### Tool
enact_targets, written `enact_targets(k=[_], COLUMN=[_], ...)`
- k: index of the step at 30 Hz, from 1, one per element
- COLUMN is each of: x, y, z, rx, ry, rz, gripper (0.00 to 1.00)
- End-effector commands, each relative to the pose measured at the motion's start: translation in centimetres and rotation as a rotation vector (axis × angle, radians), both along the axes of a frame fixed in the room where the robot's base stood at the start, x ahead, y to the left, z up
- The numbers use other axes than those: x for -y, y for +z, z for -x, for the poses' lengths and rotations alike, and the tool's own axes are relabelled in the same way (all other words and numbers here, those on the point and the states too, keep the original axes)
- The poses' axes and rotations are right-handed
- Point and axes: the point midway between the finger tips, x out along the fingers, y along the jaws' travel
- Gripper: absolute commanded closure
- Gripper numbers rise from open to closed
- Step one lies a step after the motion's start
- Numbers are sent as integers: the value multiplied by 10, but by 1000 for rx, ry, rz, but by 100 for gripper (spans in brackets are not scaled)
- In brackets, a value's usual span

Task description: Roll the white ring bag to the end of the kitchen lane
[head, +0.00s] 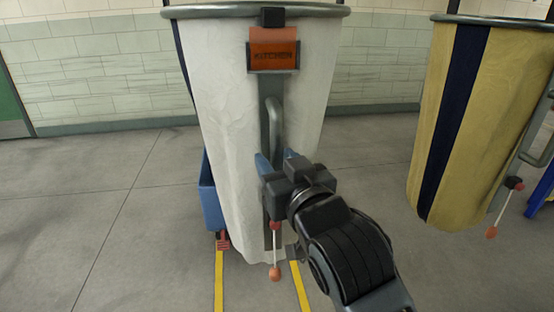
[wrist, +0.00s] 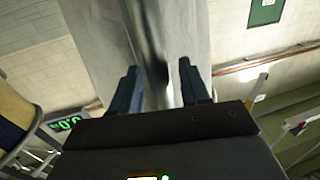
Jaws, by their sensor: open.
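The white bag (head: 225,110) hangs from a grey ring (head: 220,11) in the head view. An orange tag reading KITCHEN (head: 274,52) is on its front, above a grey upright post with a vertical handle (head: 273,125). My gripper (head: 275,162) is at the front of the bag, at the handle's lower end. In the wrist view its dark blue fingers (wrist: 160,85) are apart, with the blurred grey handle bar (wrist: 150,50) between them. I cannot tell whether either finger touches it. The bag's wheels are not clearly visible.
Yellow floor lines (head: 219,285) run by the bag's foot. A blue bin (head: 211,195) is partly hidden behind the bag. A yellow bag with a navy stripe (head: 435,120) stands to the right. Grey floor at left (head: 90,220) is clear up to the tiled wall (head: 90,70).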

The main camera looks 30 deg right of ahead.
Motion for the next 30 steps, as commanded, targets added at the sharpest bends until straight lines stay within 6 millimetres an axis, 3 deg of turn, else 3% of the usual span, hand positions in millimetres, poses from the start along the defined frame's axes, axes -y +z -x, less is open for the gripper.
enact_targets(k=[10, 24, 30], x=[1, 1, 1], y=[0, 0, 0], z=[-5, -5, -5], rx=[1, 1, 1], ry=[0, 0, 0], rz=[0, 0, 0], gripper=[54, 98, 100])
